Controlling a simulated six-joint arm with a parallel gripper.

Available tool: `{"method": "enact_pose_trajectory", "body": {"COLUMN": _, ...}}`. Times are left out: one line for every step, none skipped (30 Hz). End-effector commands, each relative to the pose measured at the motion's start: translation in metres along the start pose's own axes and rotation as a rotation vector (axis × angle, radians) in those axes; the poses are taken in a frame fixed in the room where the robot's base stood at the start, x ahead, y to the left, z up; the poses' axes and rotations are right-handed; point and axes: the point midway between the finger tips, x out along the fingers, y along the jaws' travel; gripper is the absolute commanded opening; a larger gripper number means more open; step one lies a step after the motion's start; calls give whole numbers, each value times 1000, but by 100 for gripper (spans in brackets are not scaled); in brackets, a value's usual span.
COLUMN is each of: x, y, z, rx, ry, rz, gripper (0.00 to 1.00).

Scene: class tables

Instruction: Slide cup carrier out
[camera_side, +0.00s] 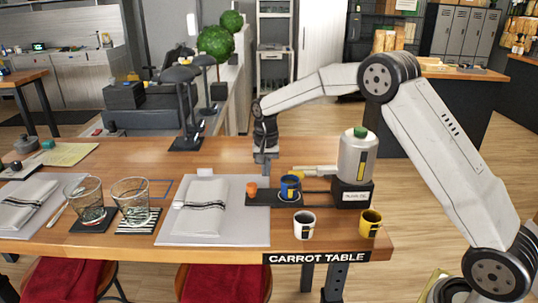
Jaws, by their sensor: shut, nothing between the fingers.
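A dark, flat cup carrier (262,198) lies on the table and runs left from the base of a dispenser (357,158) with a grey tank and green cap. A small orange piece (252,188) stands at the carrier's left end. A blue cup (290,186) on a saucer (291,198) sits along the carrier. My gripper (265,172) points down, shut and empty, behind the carrier's left part. Whether its fingertips touch anything is too small to tell.
A white cup (304,224) and a yellow cup (370,223) stand near the front edge. A placemat (255,224) with a folded napkin lies left of the carrier, with two glasses (130,198) further left. A pale spout-like bar (310,171) juts left from the dispenser.

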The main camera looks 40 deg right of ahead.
Motion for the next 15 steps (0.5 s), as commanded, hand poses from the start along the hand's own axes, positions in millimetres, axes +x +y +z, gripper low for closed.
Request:
{"method": "enact_pose_trajectory", "body": {"x": -3, "y": 0, "z": 0, "rx": 0, "ry": 1, "rz": -1, "gripper": 0}}
{"method": "enact_pose_trajectory", "body": {"x": -5, "y": 0, "z": 0, "rx": 0, "ry": 1, "rz": -1, "gripper": 0}}
{"method": "enact_pose_trajectory", "body": {"x": -7, "y": 0, "z": 0, "rx": 0, "ry": 1, "rz": 0, "gripper": 0}}
{"method": "enact_pose_trajectory", "body": {"x": -9, "y": 0, "z": 0, "rx": 0, "ry": 0, "rz": 0, "gripper": 0}}
{"method": "enact_pose_trajectory", "body": {"x": -11, "y": 0, "z": 0, "rx": 0, "ry": 1, "rz": 0, "gripper": 0}}
{"method": "enact_pose_trajectory", "body": {"x": -13, "y": 0, "z": 0, "rx": 0, "ry": 1, "rz": -1, "gripper": 0}}
{"method": "enact_pose_trajectory", "body": {"x": -15, "y": 0, "z": 0, "rx": 0, "ry": 1, "rz": -1, "gripper": 0}}
{"method": "enact_pose_trajectory", "body": {"x": -16, "y": 0, "z": 0, "rx": 0, "ry": 1, "rz": -1, "gripper": 0}}
{"method": "enact_pose_trajectory", "body": {"x": -18, "y": 0, "z": 0, "rx": 0, "ry": 1, "rz": -1, "gripper": 0}}
{"method": "enact_pose_trajectory", "body": {"x": -19, "y": 0, "z": 0, "rx": 0, "ry": 1, "rz": 0, "gripper": 0}}
{"method": "enact_pose_trajectory", "body": {"x": -20, "y": 0, "z": 0, "rx": 0, "ry": 0, "rz": 0, "gripper": 0}}
{"method": "enact_pose_trajectory", "body": {"x": -21, "y": 0, "z": 0, "rx": 0, "ry": 0, "rz": 0, "gripper": 0}}
{"method": "enact_pose_trajectory", "body": {"x": -21, "y": 0, "z": 0, "rx": 0, "ry": 0, "rz": 0, "gripper": 0}}
{"method": "enact_pose_trajectory", "body": {"x": -22, "y": 0, "z": 0, "rx": 0, "ry": -1, "rz": 1, "gripper": 0}}
{"method": "enact_pose_trajectory", "body": {"x": -22, "y": 0, "z": 0, "rx": 0, "ry": -1, "rz": 1, "gripper": 0}}
